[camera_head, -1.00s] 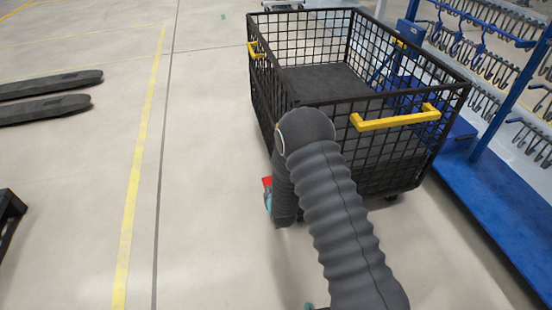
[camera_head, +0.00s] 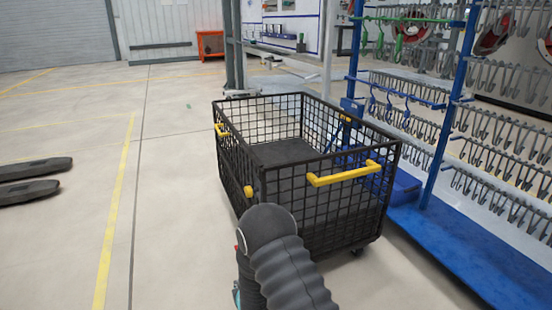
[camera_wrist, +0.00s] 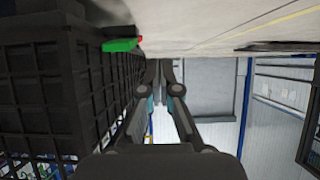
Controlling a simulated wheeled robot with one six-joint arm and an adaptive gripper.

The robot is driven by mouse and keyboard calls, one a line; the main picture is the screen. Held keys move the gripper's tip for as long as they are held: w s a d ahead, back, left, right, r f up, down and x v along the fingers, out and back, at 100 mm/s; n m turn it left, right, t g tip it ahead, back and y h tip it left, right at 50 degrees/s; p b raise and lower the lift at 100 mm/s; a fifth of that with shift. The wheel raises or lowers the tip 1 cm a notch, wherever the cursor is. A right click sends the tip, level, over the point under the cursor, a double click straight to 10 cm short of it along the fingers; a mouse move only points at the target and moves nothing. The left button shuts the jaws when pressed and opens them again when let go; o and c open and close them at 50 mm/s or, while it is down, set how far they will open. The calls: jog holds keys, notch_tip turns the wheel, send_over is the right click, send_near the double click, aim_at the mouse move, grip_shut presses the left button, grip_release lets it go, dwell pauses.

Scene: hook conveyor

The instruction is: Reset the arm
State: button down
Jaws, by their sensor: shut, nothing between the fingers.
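My gripper (camera_wrist: 160,70) shows in the wrist view, its two dark fingers close together and empty. The dark mesh wall of the cart fills the left of that view, beside the fingers and apart from them. In the head view my ribbed grey arm is at the bottom centre, in front of the cart's near corner. My gripper is hidden there. A small green piece with a red end (camera_wrist: 120,45) lies left of the fingertips in the wrist view; I cannot tell what it is.
A black mesh cart (camera_head: 345,213) with yellow handles stands just beyond my arm. A blue rack (camera_head: 450,235) with many hooks is to its right. Dark forks (camera_head: 30,190) lie at far left. The floor left of the cart is clear.

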jog(key=s+d+f+g+h, duration=0.2)
jog(key=s+d+f+g, duration=0.15)
jog(key=s+f, duration=0.4)
jog(key=s+d+r+g+h, duration=0.1)
jog(key=s+d+r+g, duration=0.15)
jog(key=s+g, duration=0.2)
jog(key=s+d+r+m+t+p, duration=0.1)
jog(key=s+d+r, duration=0.6)
jog(key=r, duration=1)
jog(key=s+d+r+m+t+h+p, duration=0.1)
jog(key=s+d+r, duration=0.7)
jog(key=r, duration=1)
jog(key=s+d+r+m+p, duration=0.2)
jog(key=s+d+r+p, duration=0.2)
jog(key=r, duration=1.3)
jog(key=s+d, duration=0.3)
jog(key=s, duration=0.2)
jog(key=shift+s+d+r+m+t+h, duration=0.15)
jog(key=shift+d+r+m+t+h, duration=0.15)
jog(key=shift+d+r+t, duration=0.1)
jog(key=c, duration=1.9)
grip_release()
